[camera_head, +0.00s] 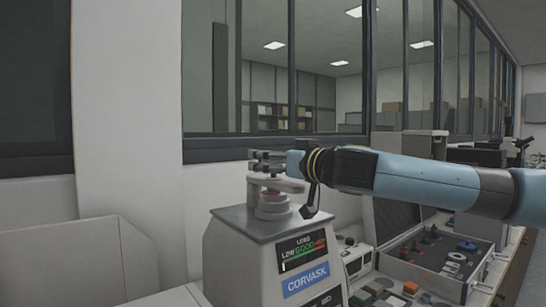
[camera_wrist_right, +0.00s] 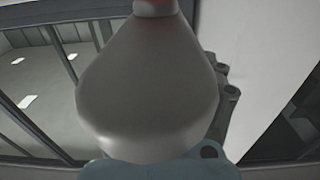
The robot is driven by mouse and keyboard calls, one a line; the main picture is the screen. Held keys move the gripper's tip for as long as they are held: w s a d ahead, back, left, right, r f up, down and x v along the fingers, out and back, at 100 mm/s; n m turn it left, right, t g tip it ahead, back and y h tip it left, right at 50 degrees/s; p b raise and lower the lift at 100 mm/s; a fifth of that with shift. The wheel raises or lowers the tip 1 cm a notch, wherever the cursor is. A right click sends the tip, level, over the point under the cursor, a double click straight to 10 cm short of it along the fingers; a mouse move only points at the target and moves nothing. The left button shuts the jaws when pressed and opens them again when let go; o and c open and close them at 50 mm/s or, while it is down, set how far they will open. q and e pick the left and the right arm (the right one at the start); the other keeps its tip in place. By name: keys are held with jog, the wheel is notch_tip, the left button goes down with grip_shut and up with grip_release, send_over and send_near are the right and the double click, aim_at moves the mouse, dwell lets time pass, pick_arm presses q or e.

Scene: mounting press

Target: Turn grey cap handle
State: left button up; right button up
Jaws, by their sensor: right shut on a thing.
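The mounting press (camera_head: 262,262) stands in the lower middle of the head view, with a load display and a CORVASK label on its front. Its round grey cap (camera_head: 272,207) sits on the top plate, with a little red above it. The light grey cap handle (camera_head: 290,186) lies across above the cap. My right gripper (camera_head: 262,161) is at the handle, shut on it; its fingers partly hide the contact. In the right wrist view the handle (camera_wrist_right: 150,90) fills the middle, pale, smooth and wide, with dark finger parts beside it. My left gripper is not in view.
A pale open-topped bin (camera_head: 75,265) stands at the left. An open case (camera_head: 440,250) with coloured parts lies to the right, and several small coloured blocks (camera_head: 385,290) sit in front of it. A wall with windows is close behind the press.

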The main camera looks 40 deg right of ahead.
dwell(0.4)
jog(key=o, duration=1.1)
jog(key=shift+o, duration=0.2)
notch_tip(320, 180, up, 10)
jog(key=shift+f, duration=0.1)
